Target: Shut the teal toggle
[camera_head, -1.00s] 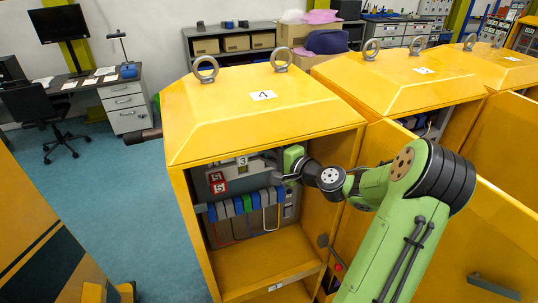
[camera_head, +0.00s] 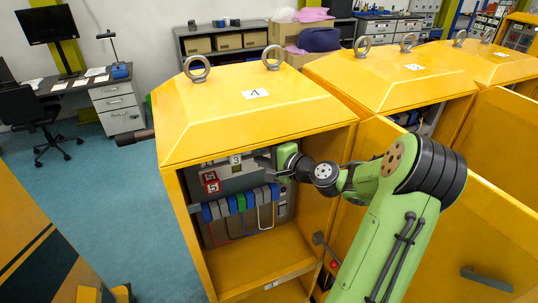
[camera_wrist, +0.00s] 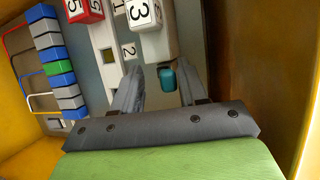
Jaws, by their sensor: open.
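The teal toggle (camera_wrist: 167,78) is a small rounded teal block on the grey back panel inside the yellow cabinet. In the wrist view it shows between my two grey fingers, closer to the right one. My gripper (camera_wrist: 159,68) is open, with a finger on each side of the toggle's line of sight. I cannot tell whether either finger touches it. In the head view my gripper (camera_head: 268,163) reaches into the upper right of the open cabinet (camera_head: 255,118). The toggle is not distinguishable there.
A row of blue, grey and green breakers (camera_wrist: 58,66) with looped wires lies left of my gripper. The cabinet's side wall (camera_wrist: 240,60) is close on the right.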

